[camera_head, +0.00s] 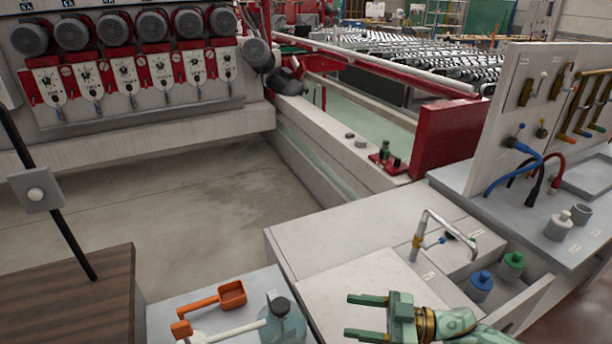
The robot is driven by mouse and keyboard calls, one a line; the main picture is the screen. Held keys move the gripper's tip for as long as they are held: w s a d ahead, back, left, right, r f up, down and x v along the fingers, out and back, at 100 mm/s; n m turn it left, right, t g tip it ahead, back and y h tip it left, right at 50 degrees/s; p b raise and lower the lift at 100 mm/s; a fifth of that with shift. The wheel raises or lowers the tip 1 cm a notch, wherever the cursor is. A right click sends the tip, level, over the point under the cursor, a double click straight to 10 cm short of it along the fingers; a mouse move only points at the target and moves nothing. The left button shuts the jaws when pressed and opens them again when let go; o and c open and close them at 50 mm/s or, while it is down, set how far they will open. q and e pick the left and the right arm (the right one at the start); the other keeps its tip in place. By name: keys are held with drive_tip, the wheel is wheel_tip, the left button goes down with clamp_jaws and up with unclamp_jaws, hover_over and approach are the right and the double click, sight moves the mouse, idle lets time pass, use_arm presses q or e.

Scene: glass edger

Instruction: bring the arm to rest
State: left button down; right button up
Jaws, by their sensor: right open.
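My right gripper (368,316) is at the bottom of the head view, with green fingers pointing left. Its two fingers are apart and nothing shows between them. It is over the front part of the white counter (350,283), to the right of a bluish jug. My right arm comes in from the lower right corner. My left gripper is not in view.
Blue-capped (481,284) and green-capped (512,263) bottles stand right. Open floor (190,200) lies beyond.

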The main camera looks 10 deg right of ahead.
drive_tip(key=w+a+m+t+h, duration=0.1)
drive_tip(key=a+m+t+h, duration=0.15)
drive_tip(key=a+t, duration=0.3)
drive_tip(key=s+d+f+m+g+h, duration=0.2)
drive_tip(key=s+d+m+g+h, duration=0.3)
drive_tip(key=s+d+h, duration=1.35)
drive_tip(key=s+a+f+g+y+b, duration=0.1)
drive_tip(key=s+a+f, duration=0.1)
drive_tip(key=f, duration=1.1)
drive_tip(key=s+a+f+g+y, duration=0.1)
drive_tip(key=s+a+f, duration=0.1)
drive_tip(key=f, duration=1.1)
drive_tip(key=s+f+m+g+y+b, duration=0.1)
drive_tip(key=s+f+m+g, duration=0.2)
drive_tip(key=s+f, duration=1.3)
drive_tip(key=s, duration=0.3)
drive_tip(key=shift+s+d+f+y, duration=0.15)
drive_tip(key=shift+d+f+y, duration=0.05)
drive_tip(key=shift+f+y, duration=0.2)
